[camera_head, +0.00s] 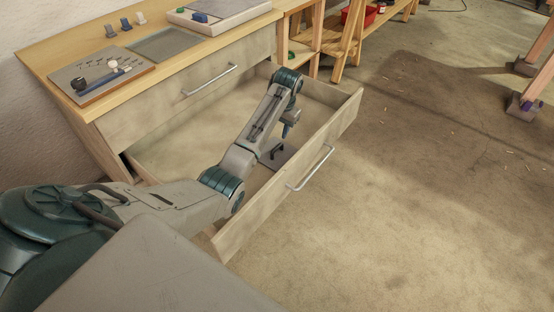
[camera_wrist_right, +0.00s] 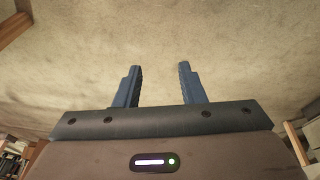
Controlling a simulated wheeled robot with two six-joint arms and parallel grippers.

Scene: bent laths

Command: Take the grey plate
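A small grey plate (camera_head: 287,153) with a dark upright handle (camera_head: 277,152) lies in the open drawer (camera_head: 332,130), near its front wall. My left arm reaches over the drawer. My left gripper (camera_head: 287,131) points down above the plate, apart from it as far as I can see. Its fingers are small and overlap in the head view, so their opening is unclear. My right gripper (camera_wrist_right: 158,84) shows in the right wrist view with its two blue fingers wide apart and nothing between them.
The workbench (camera_head: 62,45) carries a pegged board (camera_head: 90,90), a flat grey panel (camera_head: 165,46), small blue and grey pieces (camera_head: 126,25) and a light tray (camera_head: 225,12). A closed upper drawer (camera_head: 185,85) sits above the open one. Floor at right is mostly clear.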

